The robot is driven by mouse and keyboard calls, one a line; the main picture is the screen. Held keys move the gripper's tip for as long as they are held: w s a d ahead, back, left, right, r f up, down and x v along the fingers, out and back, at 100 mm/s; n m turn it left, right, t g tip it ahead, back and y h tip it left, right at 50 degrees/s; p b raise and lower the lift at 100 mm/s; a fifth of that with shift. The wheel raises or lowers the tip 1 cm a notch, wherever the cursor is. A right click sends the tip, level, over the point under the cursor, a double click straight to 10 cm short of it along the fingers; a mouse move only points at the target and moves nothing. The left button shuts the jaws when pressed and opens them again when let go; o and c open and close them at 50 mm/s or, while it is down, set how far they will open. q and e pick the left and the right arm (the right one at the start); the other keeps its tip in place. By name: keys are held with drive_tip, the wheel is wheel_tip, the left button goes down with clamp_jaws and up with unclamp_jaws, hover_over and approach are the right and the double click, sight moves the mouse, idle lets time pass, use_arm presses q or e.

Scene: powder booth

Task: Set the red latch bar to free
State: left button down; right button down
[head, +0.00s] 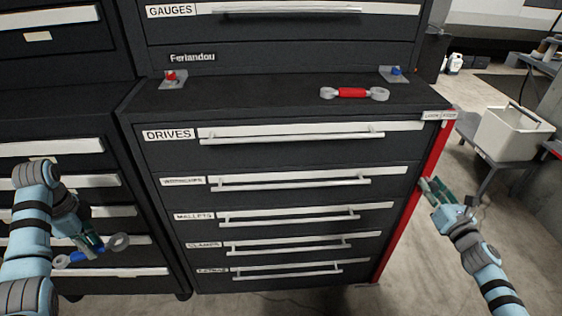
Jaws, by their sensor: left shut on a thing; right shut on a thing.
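The red latch bar (397,238) runs down the right edge of the black drawer cabinet (285,97). A small two-part label (439,115) sits at its top, and its lettering is too small to read surely. My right gripper (428,188) is at the bar's right side, about mid-height, shut on it; the exact contact is hard to see. My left gripper (92,240) is shut on a blue wrench (80,257) with grey ends, in front of the left cabinet's lower drawers.
A red wrench (351,93) lies on the cabinet ledge between two small brackets, one with a red piece (171,78), one with a blue piece (396,72). The drawers look closed. A white bin (512,135) stands on a grey bench at right. The floor at lower right is clear.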

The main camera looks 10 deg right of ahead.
use_arm(q)
drive_tip(key=shift+w+d, duration=0.1)
use_arm(e)
drive_tip(key=c, duration=1.5)
unclamp_jaws()
drive_tip(key=shift+d+r, duration=0.1)
drive_tip(key=shift+d, duration=0.1)
drive_tip(key=shift+c, duration=0.2)
use_arm(q)
drive_tip(key=shift+d+r, duration=0.15)
use_arm(e)
drive_tip(key=o, duration=0.3)
drive_tip(key=shift+d, duration=0.15)
drive_tip(key=shift+a, duration=0.2)
